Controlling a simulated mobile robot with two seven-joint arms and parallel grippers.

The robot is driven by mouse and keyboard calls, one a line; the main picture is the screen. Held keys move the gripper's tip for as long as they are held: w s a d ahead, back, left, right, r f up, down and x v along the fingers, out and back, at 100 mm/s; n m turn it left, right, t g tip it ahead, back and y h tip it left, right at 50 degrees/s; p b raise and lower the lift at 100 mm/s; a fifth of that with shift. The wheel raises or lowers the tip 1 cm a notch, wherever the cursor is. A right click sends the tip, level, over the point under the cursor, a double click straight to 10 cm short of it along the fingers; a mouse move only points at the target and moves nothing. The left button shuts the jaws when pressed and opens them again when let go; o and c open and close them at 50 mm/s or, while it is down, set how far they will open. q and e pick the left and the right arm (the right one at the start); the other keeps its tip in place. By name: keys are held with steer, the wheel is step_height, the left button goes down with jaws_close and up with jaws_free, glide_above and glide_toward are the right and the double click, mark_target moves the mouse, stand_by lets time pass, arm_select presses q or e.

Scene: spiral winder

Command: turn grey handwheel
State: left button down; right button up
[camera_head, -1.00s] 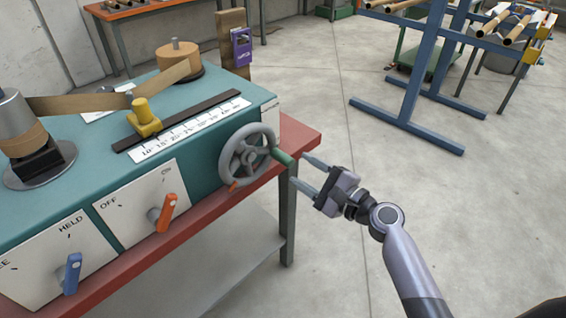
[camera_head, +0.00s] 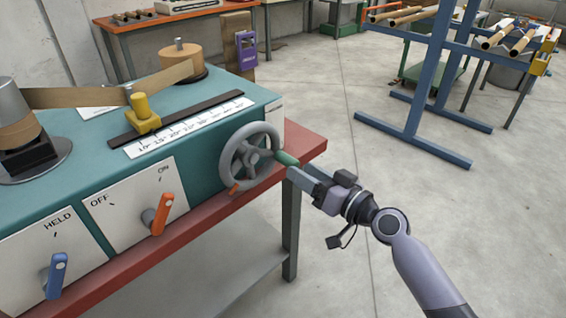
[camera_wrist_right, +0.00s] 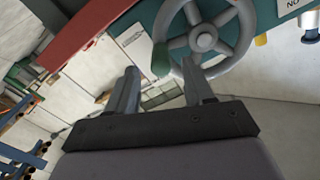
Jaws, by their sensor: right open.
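The grey handwheel (camera_head: 250,157) is on the front of the teal winder, near its right end. Its green handle (camera_head: 287,158) sticks out on the wheel's right side. My right gripper (camera_head: 285,172) is open at the handle, its fingers pointing left toward the wheel. In the right wrist view the wheel (camera_wrist_right: 205,40) fills the top, and the green handle (camera_wrist_right: 160,60) shows beyond and between the two open fingertips (camera_wrist_right: 162,75), closer to the left one. I cannot tell whether a finger touches the handle. My left gripper is not in view.
An orange lever (camera_head: 161,214) and a blue lever (camera_head: 56,275) stand on the winder's front panels. The red bench edge (camera_head: 308,148) runs below the wheel. A blue rack (camera_head: 420,100) stands behind on the right. The floor between is clear.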

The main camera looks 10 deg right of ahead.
mark_target(283, 160)
steer(key=shift+x, duration=3.6)
jaws_close()
